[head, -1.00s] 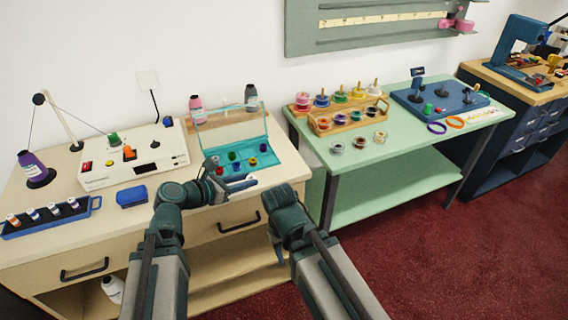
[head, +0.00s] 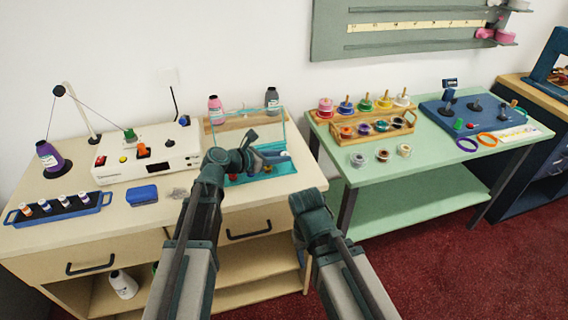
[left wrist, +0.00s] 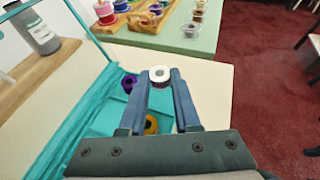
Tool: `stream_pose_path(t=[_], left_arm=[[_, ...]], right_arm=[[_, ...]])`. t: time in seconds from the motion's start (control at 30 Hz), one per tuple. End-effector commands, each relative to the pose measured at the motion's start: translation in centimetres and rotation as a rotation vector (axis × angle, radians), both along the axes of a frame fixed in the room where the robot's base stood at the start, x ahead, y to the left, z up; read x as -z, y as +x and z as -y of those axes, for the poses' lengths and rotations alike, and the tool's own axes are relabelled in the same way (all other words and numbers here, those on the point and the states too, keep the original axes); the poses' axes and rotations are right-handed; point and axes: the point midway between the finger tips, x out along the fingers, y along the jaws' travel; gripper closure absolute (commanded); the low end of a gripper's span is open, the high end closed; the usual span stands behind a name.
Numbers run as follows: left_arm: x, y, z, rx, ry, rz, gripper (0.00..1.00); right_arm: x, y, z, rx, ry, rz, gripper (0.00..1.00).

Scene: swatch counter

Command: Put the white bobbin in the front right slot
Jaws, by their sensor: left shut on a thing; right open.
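The white bobbin (left wrist: 160,74) is between the fingertips of my left gripper (left wrist: 163,84) in the left wrist view. In the head view my left gripper (head: 274,157) is shut on it above the right part of the open teal box (head: 284,170). In the left wrist view a purple bobbin (left wrist: 130,82) and a yellow-orange bobbin (left wrist: 151,124) sit in the box below the fingers. The front right slot is not clearly visible behind the gripper. My right gripper (head: 304,236) is low in front of the counter, empty and mostly hidden by its wrist.
A pink bottle (head: 216,110) and a grey bottle (head: 272,101) stand behind the box, near its raised clear lid. A winding machine (head: 148,150) and a blue block (head: 141,195) are to the left. The green table (head: 420,165) with bobbin racks is to the right.

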Motion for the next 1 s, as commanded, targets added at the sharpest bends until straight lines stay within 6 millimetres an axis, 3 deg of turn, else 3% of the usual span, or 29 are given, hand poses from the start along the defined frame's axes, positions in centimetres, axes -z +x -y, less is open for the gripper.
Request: stream_pose_path(t=[0.23, 0.5, 0.93, 0.97, 1.0], left_arm=[[0.7, 0.1, 0.1, 0.000, 0.000, 0.000, 1.00], [3.7, 0.0, 0.6, -0.001, 0.001, 0.000, 1.00], [4.0, 0.0, 0.6, -0.002, 0.000, 0.001, 1.00], [3.9, 0.0, 0.6, -0.002, 0.000, 0.000, 0.66], [3.8, 0.0, 0.6, -0.002, 0.000, 0.001, 0.58]], right_arm=[[0.7, 0.0, 0.0, 0.000, 0.000, 0.000, 0.50], [3.7, 0.0, 0.0, -0.001, 0.000, 0.000, 0.50], [4.0, 0.0, 0.0, -0.001, 0.000, 0.000, 0.50], [3.9, 0.0, 0.0, -0.001, 0.000, 0.000, 0.50], [3.8, 0.0, 0.0, -0.001, 0.000, 0.000, 0.50]])
